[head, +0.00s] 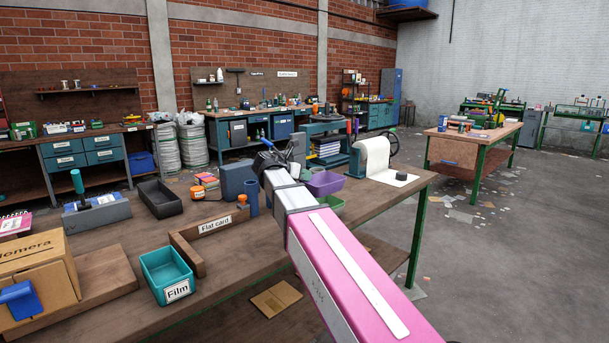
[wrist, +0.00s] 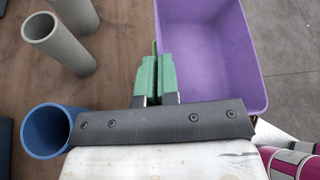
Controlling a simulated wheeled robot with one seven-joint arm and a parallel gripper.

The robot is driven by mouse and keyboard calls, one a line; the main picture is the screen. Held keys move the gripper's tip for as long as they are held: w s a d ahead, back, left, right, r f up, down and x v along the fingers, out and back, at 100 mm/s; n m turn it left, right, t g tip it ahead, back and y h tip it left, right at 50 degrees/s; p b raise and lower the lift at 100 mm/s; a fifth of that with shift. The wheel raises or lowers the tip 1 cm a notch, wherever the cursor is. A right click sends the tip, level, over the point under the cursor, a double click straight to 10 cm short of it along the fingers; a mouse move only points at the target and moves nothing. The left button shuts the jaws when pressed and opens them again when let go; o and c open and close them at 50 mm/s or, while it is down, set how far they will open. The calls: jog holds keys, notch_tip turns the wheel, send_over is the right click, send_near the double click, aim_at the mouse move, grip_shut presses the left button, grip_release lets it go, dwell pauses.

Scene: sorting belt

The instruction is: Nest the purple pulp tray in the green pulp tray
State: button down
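The purple pulp tray (head: 325,182) is right of my arm's end in the head view. It fills the upper right of the wrist view (wrist: 208,50), its open inside empty. I cannot tell whether the two trays touch. The green tray is not visible in the wrist view.
A blue tube (wrist: 46,130) and grey tubes (wrist: 58,42) stand left of my gripper. A paper roll (head: 376,158) stands right of the trays. A "Flat card" divider (head: 212,236) and teal "Film" bin (head: 168,275) are left of my arm.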

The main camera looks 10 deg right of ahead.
jog(key=shift+f, duration=2.45)
jog(key=c, duration=1.3)
grip_release()
jog(key=shift+r, duration=0.15)
jog(key=shift+r, duration=4.4)
